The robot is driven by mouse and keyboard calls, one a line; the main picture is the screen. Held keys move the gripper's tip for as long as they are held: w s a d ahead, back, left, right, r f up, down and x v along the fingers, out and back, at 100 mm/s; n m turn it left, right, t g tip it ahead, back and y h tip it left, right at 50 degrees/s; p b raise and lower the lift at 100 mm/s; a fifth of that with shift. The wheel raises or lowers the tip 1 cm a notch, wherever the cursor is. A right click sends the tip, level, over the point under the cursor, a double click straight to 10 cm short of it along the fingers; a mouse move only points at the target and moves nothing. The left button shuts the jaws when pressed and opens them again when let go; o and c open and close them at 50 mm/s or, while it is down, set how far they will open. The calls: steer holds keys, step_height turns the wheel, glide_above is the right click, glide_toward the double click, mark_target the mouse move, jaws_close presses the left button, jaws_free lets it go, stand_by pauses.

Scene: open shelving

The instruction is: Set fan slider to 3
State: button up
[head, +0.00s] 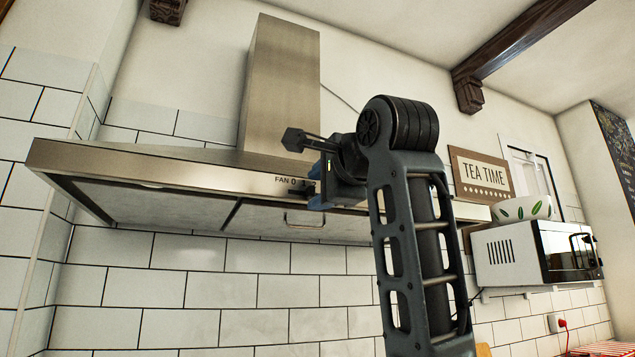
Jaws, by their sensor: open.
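The steel range hood (170,165) is on the tiled wall, with a tall chimney (280,85) above it. Its front edge carries the printed fan scale (292,181), reading "FAN 0" and then a partly covered mark. A small dark piece just below the scale may be the slider, but its setting is not clear. My gripper (303,172) is open at the hood's front edge, by the right part of the scale. One dark finger points left above the scale. My gripper hides the higher numbers, and I cannot tell whether it touches the slider.
A white microwave (510,255) with a leaf-patterned bowl (522,208) on top stands at the right. A "TEA TIME" sign (482,176) hangs behind my arm. The space below the hood, in front of the tiles, is clear on the left.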

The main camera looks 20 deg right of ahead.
steer(key=shift+w, duration=0.4)
steer(key=shift+c, duration=0.3)
jaws_close()
